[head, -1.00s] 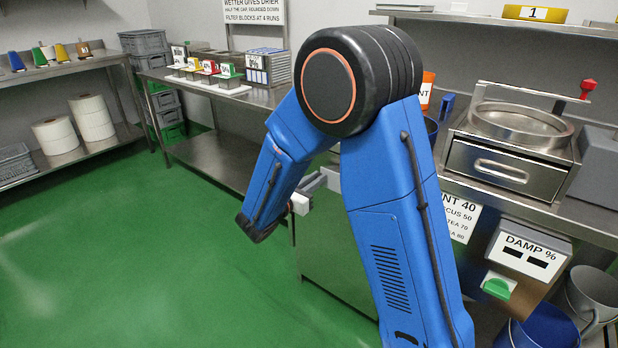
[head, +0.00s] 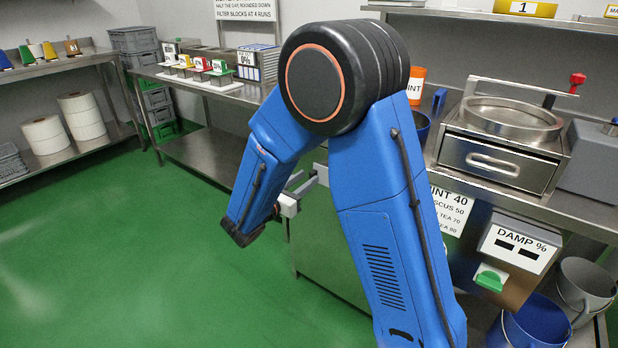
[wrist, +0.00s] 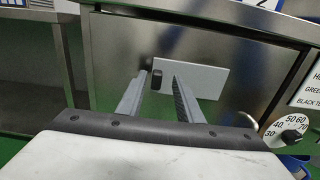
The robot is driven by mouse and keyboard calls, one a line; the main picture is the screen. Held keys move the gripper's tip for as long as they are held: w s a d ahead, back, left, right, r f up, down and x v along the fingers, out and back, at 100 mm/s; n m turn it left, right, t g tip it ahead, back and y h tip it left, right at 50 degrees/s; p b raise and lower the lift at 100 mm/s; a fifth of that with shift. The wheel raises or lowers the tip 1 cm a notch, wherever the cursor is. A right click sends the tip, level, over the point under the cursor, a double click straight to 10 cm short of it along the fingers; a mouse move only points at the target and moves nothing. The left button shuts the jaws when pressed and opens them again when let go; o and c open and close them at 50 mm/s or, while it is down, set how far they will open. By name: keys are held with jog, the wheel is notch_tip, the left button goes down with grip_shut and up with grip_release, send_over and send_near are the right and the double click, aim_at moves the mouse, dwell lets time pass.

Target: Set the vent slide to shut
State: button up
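A dark knob (wrist: 157,80) stands in front of a pale rectangular plate (wrist: 200,79) on the steel panel in the wrist view; this looks like the vent slide. My gripper (wrist: 160,76) is open, its two grey fingers pointing at the panel. The knob appears between the fingertips, closer to the left one. I cannot tell whether the fingers touch it or how far they are from the panel. No shut mark can be read. In the head view my arm hides the slide, and only part of my gripper (head: 312,182) shows.
A dial (wrist: 288,136) with numbers sits at the right in the wrist view. In the head view, a DAMP % box (head: 518,245), a blue bucket (head: 535,325) and a grey bucket (head: 585,290) are at right. Green floor (head: 110,250) at left is clear.

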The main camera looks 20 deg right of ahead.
jog(key=v, duration=1.4)
jog(key=shift+s+a, duration=0.2)
jog(key=shift+s, duration=0.05)
jog(key=s+d+r+m+g+y, duration=0.1)
jog(key=s+d+m+g+y, duration=0.1)
jog(key=s+d+m+g, duration=0.6)
jog(key=s+d+r+m+g+y, duration=0.1)
jog(key=s+d+m+y, duration=0.3)
jog(key=d, duration=0.7)
jog(key=s+a+r+m+t+y, duration=0.1)
jog(key=s+r+m+t+y, duration=0.1)
jog(key=s+m+y, duration=0.6)
jog(key=shift+s+r+m+t+y, duration=0.3)
jog(key=shift+s+m+t, duration=0.3)
jog(key=shift+s+m, duration=2.7)
jog(key=shift+s+a+n, duration=0.1)
jog(key=shift+s+n, duration=0.55)
jog(key=shift+n, duration=0.05)
jog(key=shift+c, duration=0.6)
